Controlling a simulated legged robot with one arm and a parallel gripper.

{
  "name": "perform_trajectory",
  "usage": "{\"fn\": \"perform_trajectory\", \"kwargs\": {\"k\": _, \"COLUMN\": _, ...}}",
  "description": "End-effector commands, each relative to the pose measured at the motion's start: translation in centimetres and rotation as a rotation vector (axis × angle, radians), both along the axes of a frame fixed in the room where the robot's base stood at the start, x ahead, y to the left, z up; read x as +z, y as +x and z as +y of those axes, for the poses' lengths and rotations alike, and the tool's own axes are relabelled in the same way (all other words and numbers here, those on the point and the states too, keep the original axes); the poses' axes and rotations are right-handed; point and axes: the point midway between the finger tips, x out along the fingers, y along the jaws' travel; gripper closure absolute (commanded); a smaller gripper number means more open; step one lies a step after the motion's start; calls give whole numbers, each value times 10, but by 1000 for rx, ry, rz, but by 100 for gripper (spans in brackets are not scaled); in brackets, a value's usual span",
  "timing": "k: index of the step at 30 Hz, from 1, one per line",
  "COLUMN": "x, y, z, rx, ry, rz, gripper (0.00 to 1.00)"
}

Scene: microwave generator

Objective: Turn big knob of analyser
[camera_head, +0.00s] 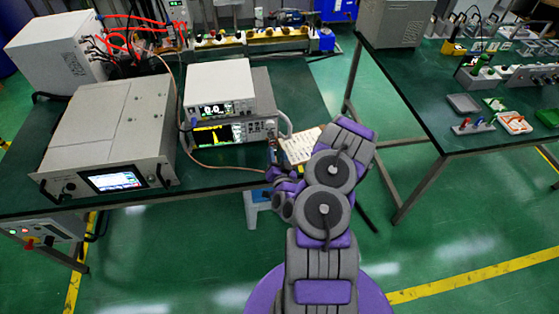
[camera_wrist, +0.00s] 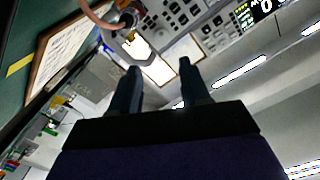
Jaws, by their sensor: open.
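The analyser (camera_head: 247,130) is the lower grey instrument of a stack, with a yellow trace on its dark screen. In the wrist view, part of its button panel (camera_wrist: 182,17) shows at the top. A rounded grey part (camera_wrist: 130,47) is in front of the panel, by a pinkish cable; I cannot tell surely whether it is the big knob. My gripper (camera_wrist: 159,66) is open, its two fingers apart with nothing held between them. In the head view, my gripper (camera_head: 272,160) is just in front of and below the analyser's right end, and small details there are hard to see.
A white instrument (camera_head: 217,90) reading near zero sits on the analyser. A large grey unit (camera_head: 108,125) with a screen stands left of it. A framed paper (camera_head: 301,146) is right of my gripper. A second green bench (camera_head: 440,115) stands right.

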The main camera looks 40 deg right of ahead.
Motion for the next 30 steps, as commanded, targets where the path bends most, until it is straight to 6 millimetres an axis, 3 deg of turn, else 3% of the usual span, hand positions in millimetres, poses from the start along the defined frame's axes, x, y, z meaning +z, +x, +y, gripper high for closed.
{"fn": "perform_trajectory", "kwargs": {"k": 12, "x": 3, "y": -30, "z": 15, "rx": -6, "ry": -9, "rz": -3, "gripper": 54}}
{"fn": "perform_trajectory", "kwargs": {"k": 30, "x": 3, "y": -34, "z": 19, "rx": -6, "ry": -11, "rz": -4, "gripper": 54}}
